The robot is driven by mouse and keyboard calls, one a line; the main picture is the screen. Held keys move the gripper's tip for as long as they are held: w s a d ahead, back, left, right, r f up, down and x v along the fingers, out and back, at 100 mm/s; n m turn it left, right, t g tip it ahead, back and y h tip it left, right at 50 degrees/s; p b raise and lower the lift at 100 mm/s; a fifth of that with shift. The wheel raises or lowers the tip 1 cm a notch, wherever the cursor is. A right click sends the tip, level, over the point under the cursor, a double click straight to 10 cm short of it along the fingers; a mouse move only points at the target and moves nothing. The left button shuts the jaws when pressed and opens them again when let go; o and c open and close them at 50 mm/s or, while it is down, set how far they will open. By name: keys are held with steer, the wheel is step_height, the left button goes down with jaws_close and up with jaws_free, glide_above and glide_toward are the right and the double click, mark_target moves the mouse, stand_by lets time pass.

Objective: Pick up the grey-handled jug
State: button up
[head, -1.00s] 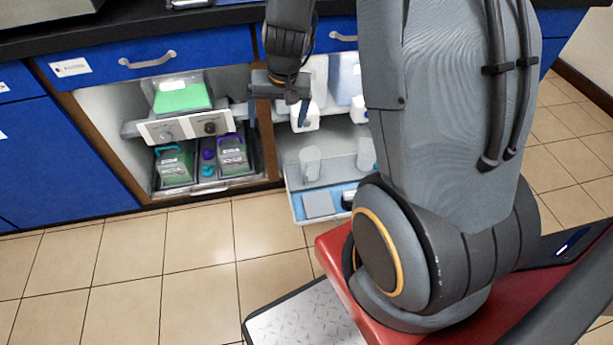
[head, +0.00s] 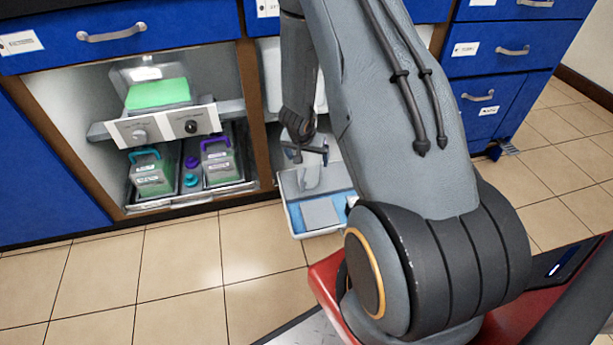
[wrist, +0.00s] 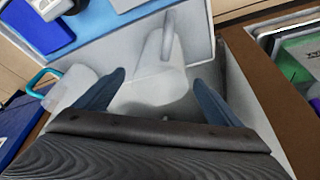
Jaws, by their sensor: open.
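The grey-handled jug (wrist: 160,75) is pale and translucent, with a light grey handle (wrist: 168,38) pointing to the top of the wrist view. It stands in a shallow blue-lined tray (wrist: 203,25). My gripper (wrist: 158,80) is open, with one blue finger on each side of the jug's near part; I cannot tell whether they touch it. In the head view the jug (head: 311,180) shows just below my gripper (head: 307,156), which partly hides it. A second translucent jug with a teal handle (wrist: 42,82) is left of the fingers in the wrist view.
The tray (head: 298,234) sticks out of the low cabinet. A brown upright (head: 256,125) separates it from the left bay, which holds a control panel (head: 165,128) above teal-handled (head: 152,174) and purple-handled (head: 219,160) containers. The tiled floor in front is clear.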

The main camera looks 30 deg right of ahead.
steer(key=shift+a+b+x, duration=0.15)
steer(key=shift+b+x, duration=0.7)
steer(key=shift+x, duration=0.65)
steer(key=shift+a+b+x, duration=0.15)
steer(key=shift+b+x, duration=0.7)
steer(key=shift+x, duration=0.65)
steer(key=shift+s+f, duration=0.1)
steer(key=shift+s, duration=0.1)
steer(key=c, duration=1.2)
steer(key=shift+o, duration=0.2)
